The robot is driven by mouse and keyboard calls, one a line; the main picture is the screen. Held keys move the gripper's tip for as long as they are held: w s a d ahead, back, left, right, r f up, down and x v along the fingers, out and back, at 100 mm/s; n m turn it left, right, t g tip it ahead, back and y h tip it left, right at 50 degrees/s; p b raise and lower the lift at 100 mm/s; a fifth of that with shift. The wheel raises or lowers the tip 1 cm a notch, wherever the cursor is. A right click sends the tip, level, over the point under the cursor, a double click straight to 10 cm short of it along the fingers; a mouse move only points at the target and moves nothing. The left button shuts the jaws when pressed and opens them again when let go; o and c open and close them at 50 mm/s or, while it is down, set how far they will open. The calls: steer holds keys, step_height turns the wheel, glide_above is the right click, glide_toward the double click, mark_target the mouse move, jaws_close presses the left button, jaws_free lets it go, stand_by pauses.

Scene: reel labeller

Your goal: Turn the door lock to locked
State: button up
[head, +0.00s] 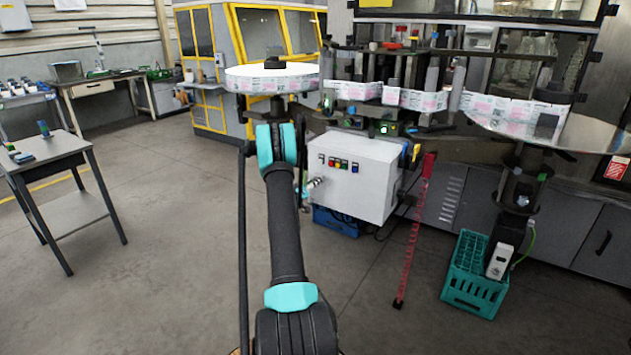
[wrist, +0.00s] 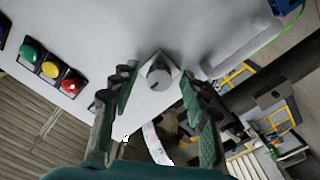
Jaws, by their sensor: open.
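The door lock is a round grey knob (wrist: 159,76) on a pale diamond-shaped plate, fixed to the white control box (wrist: 190,28). In the head view, a small silver knob (head: 316,182) stands out at the lower left of the white box (head: 350,192). My gripper (wrist: 156,84) is open in the wrist view. One finger is on each side of the knob as seen by the camera, with gaps on both sides. I cannot tell how far the fingertips are from the panel. In the head view my arm mostly hides the gripper.
Green, yellow and red buttons (wrist: 51,69) sit on the box, left of the knob in the wrist view. A red post (head: 412,240) and a green crate (head: 474,280) stand right of the box.

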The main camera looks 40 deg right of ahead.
jaws_close()
stand_by(0.3)
steer(key=shift+n, duration=9)
